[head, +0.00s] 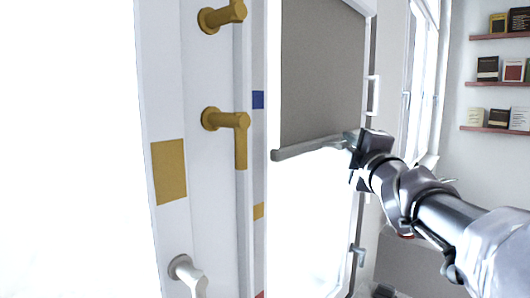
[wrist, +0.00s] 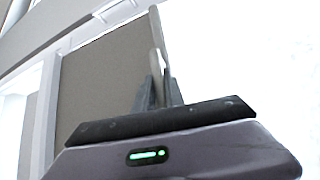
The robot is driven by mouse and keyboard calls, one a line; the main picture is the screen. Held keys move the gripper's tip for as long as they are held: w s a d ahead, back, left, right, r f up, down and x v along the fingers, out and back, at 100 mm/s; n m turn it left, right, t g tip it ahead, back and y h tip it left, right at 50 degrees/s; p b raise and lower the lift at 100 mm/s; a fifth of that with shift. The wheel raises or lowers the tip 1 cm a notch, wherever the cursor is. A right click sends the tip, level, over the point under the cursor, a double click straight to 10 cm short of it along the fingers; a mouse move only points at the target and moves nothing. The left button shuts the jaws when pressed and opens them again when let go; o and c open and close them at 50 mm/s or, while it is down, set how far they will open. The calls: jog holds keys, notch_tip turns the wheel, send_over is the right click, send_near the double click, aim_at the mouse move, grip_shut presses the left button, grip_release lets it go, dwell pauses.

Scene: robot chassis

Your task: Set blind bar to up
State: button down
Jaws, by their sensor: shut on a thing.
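The grey blind (head: 322,75) covers the upper part of a white-framed window. The blind bar (head: 305,148) runs along its lower edge, tilted slightly with the right end higher, and bright glass shows below it. My gripper (head: 352,141) is at the right end of the bar, shut on it. In the wrist view, the bar (wrist: 160,42) rises from between the dark fingers of my gripper (wrist: 157,92), with the blind (wrist: 100,85) beside it. The fingers hide the gripped part of the bar.
A white panel at left carries gold handles (head: 228,122) and a white handle (head: 188,273). Window handles (head: 373,95) sit right of the blind, with another lower down (head: 357,255). Shelves (head: 497,130) with books hang on the far right wall.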

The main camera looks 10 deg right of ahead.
notch_tip(320, 180, up, 25)
jog(key=p, duration=1.9)
jog(key=shift+r+p, duration=0.15)
jog(key=shift+p, duration=0.25)
jog(key=c, duration=1.4)
grip_release()
jog(key=s+a+f, duration=0.2)
jog(key=s, duration=1.5)
jog(key=shift+a+f, duration=0.2)
jog(key=shift+f, duration=0.05)
